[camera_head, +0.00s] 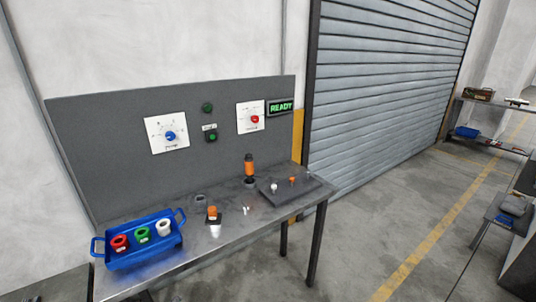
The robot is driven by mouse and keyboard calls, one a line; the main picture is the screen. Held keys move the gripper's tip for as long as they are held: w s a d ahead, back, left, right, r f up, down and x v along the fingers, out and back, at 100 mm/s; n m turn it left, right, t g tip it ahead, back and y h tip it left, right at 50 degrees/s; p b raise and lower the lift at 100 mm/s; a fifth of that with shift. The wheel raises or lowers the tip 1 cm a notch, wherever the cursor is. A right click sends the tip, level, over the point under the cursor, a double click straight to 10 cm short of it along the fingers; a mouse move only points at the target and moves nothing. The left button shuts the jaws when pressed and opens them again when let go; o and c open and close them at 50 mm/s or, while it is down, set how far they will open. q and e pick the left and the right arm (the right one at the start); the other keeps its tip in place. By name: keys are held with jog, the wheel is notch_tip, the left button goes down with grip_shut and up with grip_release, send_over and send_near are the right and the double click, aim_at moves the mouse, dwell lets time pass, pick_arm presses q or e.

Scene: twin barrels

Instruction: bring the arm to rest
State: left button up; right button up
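Neither of my grippers nor any part of my arms shows in the head view. The metal workbench (222,241) stands at the left and centre with a grey panel (100,150) along its back. The panel carries a white plate with a blue knob (170,135), a white plate with a red knob (255,119), a green button (212,137), a dark green round lamp (207,107) and a lit sign (281,107) reading READY.
A blue tray (140,262) holds red, green and white ring-shaped parts. An orange and black upright piece (249,168), an orange block on a dark base (212,214) and a dark plate (291,192) with small pegs stand on the bench. Floor (370,240) is open to the right.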

pick_arm(q)
jog(key=shift+s+d+n+g+h, duration=1.4)
jog(key=shift+s+n, duration=2)
jog(key=shift+s, duration=1.4)
jog(key=s+f+g+p, duration=0.3)
jog(key=f+p, duration=0.5)
jog(key=f, duration=1.9)
jog(key=s+a+f+p, duration=0.2)
jog(key=s+f, duration=0.3)
jog(key=s, duration=0.6)
jog(key=s+a+f+p, duration=0.2)
jog(key=s+f+p, duration=0.3)
jog(key=s, duration=0.6)
jog(key=shift+a+f, duration=0.15)
jog(key=shift+f, duration=0.4)
pick_arm(e)
jog(key=a+r, duration=0.2)
jog(key=r, duration=0.5)
jog(key=s+a+r, duration=0.1)
jog(key=a+r, duration=0.2)
jog(key=r, duration=0.5)
jog(key=shift+s+y, duration=0.25)
jog(key=shift+y, duration=0.05)
jog(key=shift+d, duration=0.3)
jog(key=shift+a, duration=0.4)
